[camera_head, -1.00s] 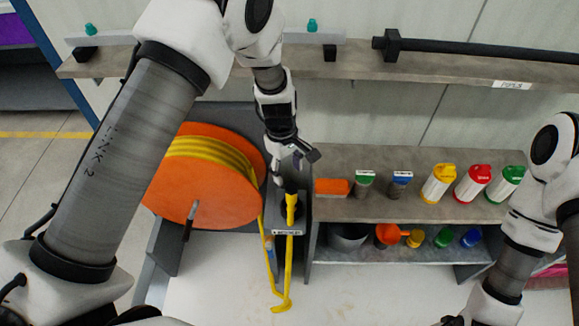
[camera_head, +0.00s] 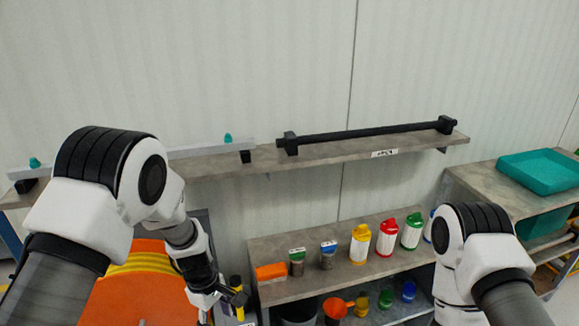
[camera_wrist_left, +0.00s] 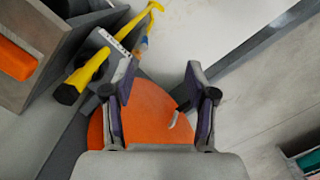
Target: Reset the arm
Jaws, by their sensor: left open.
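My left arm comes in from the left in the head view, and its gripper (camera_head: 219,297) hangs low beside the orange hose reel (camera_head: 140,290). In the left wrist view the left gripper (camera_wrist_left: 160,90) has its two fingers spread wide with nothing between them. The orange reel (camera_wrist_left: 147,108) lies beyond the fingers. A yellow tool with a black end (camera_wrist_left: 84,76) stands in a grey labelled holder to the left, apart from the fingers. My right arm shows at the right of the head view; its gripper is out of the picture.
A black bar (camera_head: 365,132) lies on the upper shelf. A teal tray (camera_head: 540,170) stands on a bench at right.

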